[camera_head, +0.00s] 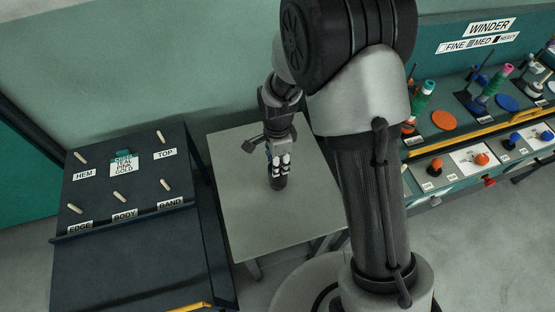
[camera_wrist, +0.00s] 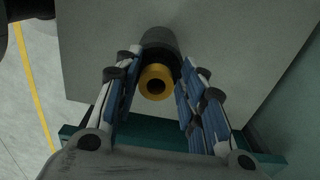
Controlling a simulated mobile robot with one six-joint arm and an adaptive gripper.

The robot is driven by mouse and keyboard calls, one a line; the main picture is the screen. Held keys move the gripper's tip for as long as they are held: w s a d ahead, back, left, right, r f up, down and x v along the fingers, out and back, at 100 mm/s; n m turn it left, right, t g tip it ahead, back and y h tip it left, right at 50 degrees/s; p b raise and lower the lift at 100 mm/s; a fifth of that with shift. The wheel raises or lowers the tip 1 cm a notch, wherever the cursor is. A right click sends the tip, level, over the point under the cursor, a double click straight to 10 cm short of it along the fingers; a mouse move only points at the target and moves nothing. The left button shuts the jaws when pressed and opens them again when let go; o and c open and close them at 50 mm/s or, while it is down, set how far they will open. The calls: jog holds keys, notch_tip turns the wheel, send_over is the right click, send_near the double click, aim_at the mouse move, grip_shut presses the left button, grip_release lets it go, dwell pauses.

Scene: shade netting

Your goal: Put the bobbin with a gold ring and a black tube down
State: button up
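The bobbin with a gold ring and a black tube (camera_wrist: 160,44) is between the two fingers of my gripper (camera_wrist: 161,62) in the wrist view. Its gold ring (camera_wrist: 144,76) faces the camera, and the black tube stretches away towards the table. The blue-padded fingers lie close along both sides of the tube and appear shut on it. In the head view my gripper (camera_head: 281,165) points down over the small grey table (camera_head: 235,215). The dark lower end of the bobbin (camera_head: 277,184) shows below the fingers, upright, at or just above the tabletop; I cannot tell whether it touches.
A dark rack (camera_head: 130,250) with several pegs and labels HEM, TOP, EDGE, BODY and BAND stands left of the table. The WINDER bench (camera_head: 465,160) with coloured spools and knobs is at the right. The tabletop around the bobbin is clear.

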notch_tip(320, 180, up, 13)
jog(key=p, duration=0.4)
jog(key=shift+f, duration=0.2)
jog(key=s+d+r+n+t, duration=0.2)
jog(key=s+d+r+n, duration=0.35)
jog(key=r, duration=0.35)
jog(key=s+d+r+n+t, duration=0.1)
jog(key=s+d+r+n, duration=0.35)
jog(key=s+r, duration=0.35)
jog(key=s+d+r+n+t, duration=0.1)
jog(key=s+d+r+n, duration=0.2)
jog(key=s, duration=0.4)
jog(key=shift+s+n+t, duration=0.25)
jog(key=shift+n+t, duration=0.05)
jog(key=shift+n, duration=0.6)
jog(key=shift+d, duration=0.1)
jog(key=shift+c, duration=0.4)
